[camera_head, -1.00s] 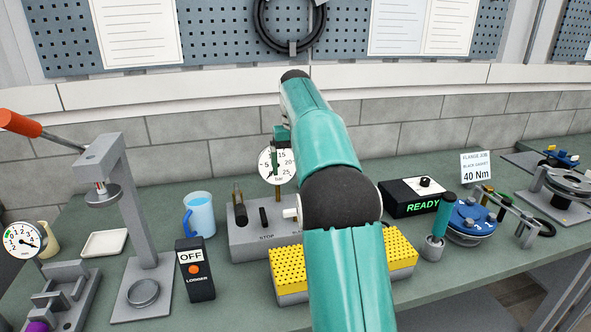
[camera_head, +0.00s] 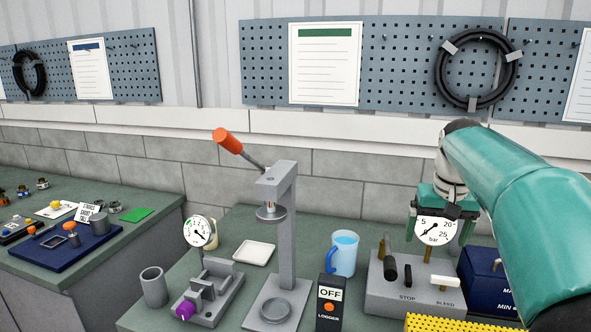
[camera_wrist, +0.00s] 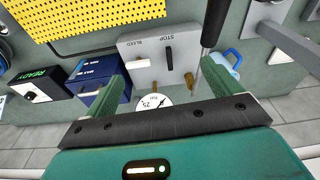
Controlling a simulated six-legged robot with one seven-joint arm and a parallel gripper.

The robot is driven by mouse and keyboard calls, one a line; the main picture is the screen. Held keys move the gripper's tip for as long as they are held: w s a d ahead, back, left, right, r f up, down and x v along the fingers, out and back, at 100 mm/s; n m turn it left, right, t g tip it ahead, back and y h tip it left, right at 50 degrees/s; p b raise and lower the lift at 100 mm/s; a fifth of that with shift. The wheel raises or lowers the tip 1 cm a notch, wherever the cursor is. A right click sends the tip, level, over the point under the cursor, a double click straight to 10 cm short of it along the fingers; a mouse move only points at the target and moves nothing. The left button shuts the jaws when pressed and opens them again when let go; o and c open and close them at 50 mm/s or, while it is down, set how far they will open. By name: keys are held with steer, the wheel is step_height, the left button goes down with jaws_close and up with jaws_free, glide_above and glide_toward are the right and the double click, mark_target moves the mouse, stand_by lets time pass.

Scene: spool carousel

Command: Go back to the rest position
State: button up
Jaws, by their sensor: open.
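My gripper (camera_head: 437,238) is open and shows at the end of my teal arm, on the right side of the head view. It is pointed down over the grey stop/bleed block (camera_head: 400,297) with its round bar gauge (camera_head: 436,231). In the wrist view, the two green fingers stand wide apart, with the gauge (camera_wrist: 152,101) and the block (camera_wrist: 143,52) showing between them. I see nothing held. Whether a finger touches the gauge or its post, I cannot tell.
A lever press (camera_head: 287,230) with an orange handle, a blue mug (camera_head: 343,255), a black logger reading OFF (camera_head: 328,308) and a white tray (camera_head: 254,253) stand left of my gripper. A yellow perforated block (camera_head: 450,325) is near the front. Another bench (camera_head: 150,222) is at far left.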

steer(key=s+a+f+t, duration=0.1)
steer(key=s+a+f, duration=0.2)
steer(key=s, duration=0.5)
steer(key=s+a+f+n+t, duration=0.1)
steer(key=s+a+f, duration=0.3)
steer(key=s+a, duration=0.2)
steer(key=s+a+f+n+t, duration=0.1)
steer(key=s+a+f, duration=0.2)
steer(key=s, duration=0.7)
steer(key=shift+a+f+t, duration=0.35)
steer(key=shift+a+t, duration=0.05)
steer(key=shift+a, duration=0.45)
